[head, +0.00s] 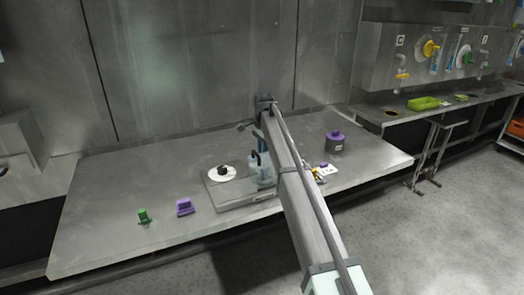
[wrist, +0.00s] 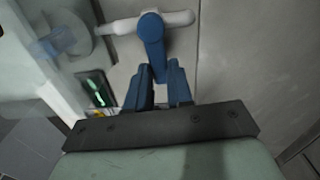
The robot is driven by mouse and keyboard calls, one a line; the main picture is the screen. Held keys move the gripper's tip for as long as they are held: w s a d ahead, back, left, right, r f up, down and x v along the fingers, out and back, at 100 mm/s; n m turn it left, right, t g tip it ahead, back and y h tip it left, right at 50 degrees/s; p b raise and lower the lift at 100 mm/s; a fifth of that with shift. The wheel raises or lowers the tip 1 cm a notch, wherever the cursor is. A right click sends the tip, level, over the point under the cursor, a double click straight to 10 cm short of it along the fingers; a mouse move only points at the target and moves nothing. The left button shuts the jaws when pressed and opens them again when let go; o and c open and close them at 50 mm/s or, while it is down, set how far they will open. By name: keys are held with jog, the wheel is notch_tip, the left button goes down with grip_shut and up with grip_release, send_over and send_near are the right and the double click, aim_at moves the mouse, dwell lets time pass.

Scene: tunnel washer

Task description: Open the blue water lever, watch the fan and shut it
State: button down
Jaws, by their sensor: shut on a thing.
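In the wrist view the blue lever (wrist: 152,45) hangs down from a round hub on a pale horizontal pipe (wrist: 180,18). My gripper (wrist: 159,78) is shut on the lever's lower end, one blue finger on each side. A pale, partly see-through round part with a blue piece (wrist: 55,42) shows at the left; I cannot tell whether it is the fan or whether it turns. In the head view the bench unit (head: 258,170) stands on a grey base plate, beside a white disc with a black hub (head: 222,172). My arm hides the lever and gripper there.
On the metal bench (head: 120,195) are a green block (head: 144,216) and a purple block (head: 184,207) at the left. A grey pot with a purple lid (head: 335,142) stands at the right. A steel wall rises behind. The bench's left part is mostly clear.

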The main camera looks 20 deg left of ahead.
jog(key=shift+s+d+m, duration=0.1)
jog(key=shift+d+m, duration=0.05)
jog(key=shift+m, duration=0.35)
jog(key=c, duration=1)
grip_release()
notch_tip(320, 180, up, 14)
jog(key=shift+f, duration=0.1)
